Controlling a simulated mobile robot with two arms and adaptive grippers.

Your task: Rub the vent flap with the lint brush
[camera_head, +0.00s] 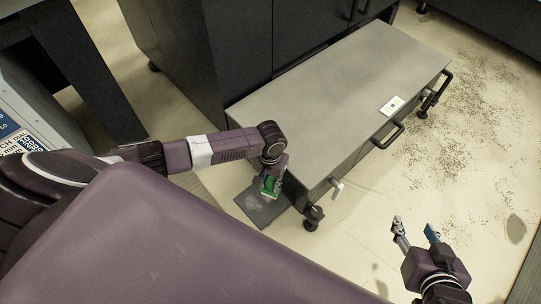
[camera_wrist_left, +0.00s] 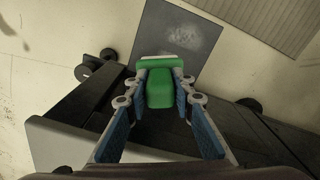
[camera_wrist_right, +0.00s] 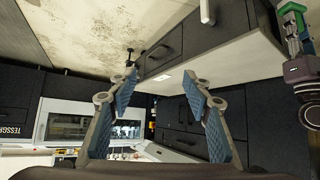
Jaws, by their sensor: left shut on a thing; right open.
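My left gripper (camera_head: 271,180) is shut on a green lint brush (camera_wrist_left: 160,88) with a pale head, beside the front left end of the low grey cabinet. The brush points down toward a dark grey flat panel (camera_head: 259,211) with a pale smudge, which looks like the vent flap. The panel also shows in the left wrist view (camera_wrist_left: 181,27), just past the brush head. I cannot tell whether the brush touches it. My right gripper (camera_head: 417,235) is open and empty over the floor at the lower right.
A low cabinet (camera_head: 330,85) on casters, with dark handles and a small pale card (camera_head: 392,106) on top, stands beside my left gripper. Tall dark cabinets stand behind it. Dark specks lie over the floor at the right. Floor around my right gripper is clear.

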